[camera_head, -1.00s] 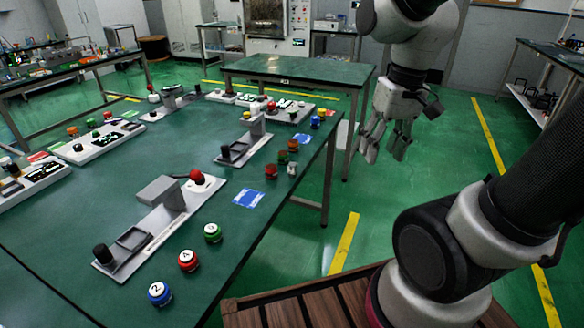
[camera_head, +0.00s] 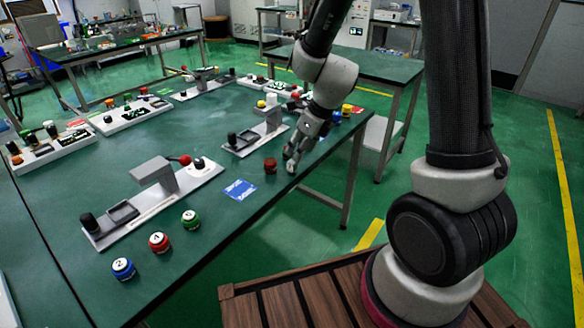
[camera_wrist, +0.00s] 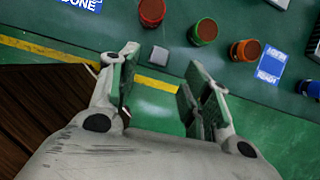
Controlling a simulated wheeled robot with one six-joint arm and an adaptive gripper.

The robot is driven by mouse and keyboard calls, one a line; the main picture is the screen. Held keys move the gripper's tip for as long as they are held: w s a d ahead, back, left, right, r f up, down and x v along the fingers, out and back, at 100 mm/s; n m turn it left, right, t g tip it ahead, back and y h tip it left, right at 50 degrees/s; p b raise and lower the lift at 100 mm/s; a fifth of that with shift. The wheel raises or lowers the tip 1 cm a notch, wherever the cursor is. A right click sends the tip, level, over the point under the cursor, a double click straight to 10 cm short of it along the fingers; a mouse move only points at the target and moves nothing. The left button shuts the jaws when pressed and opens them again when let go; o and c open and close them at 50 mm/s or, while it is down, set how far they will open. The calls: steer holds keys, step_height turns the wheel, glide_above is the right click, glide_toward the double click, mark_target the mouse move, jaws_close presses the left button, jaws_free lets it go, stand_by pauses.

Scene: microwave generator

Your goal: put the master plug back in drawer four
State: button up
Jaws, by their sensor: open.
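My gripper (camera_head: 298,155) is over the right edge of the green table (camera_head: 95,170), fingers pointing down and apart. In the wrist view my gripper (camera_wrist: 155,90) is open and empty. A small pale grey square piece (camera_wrist: 158,56) lies on the table just beyond the fingers, between a red-brown cap (camera_wrist: 151,12) and a green-ringed cap (camera_wrist: 203,31). I cannot tell whether it is the master plug. Caps marked 2 (camera_head: 123,268), 4 (camera_head: 159,242) and 3 (camera_head: 190,219) stand at the near table edge. I cannot make out a drawer four.
A grey fixture (camera_head: 150,205) with a raised block stands on the near table, and a similar one (camera_head: 250,140) stands behind it. A blue card (camera_head: 239,189) lies by the edge. An orange-ringed cap (camera_wrist: 244,50) and another blue card (camera_wrist: 271,66) are at the right in the wrist view.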

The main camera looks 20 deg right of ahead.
mark_target(293, 162)
steer(key=x, duration=0.7)
steer(key=shift+a+f, duration=0.1)
steer(key=shift+f, duration=0.3)
jaws_close()
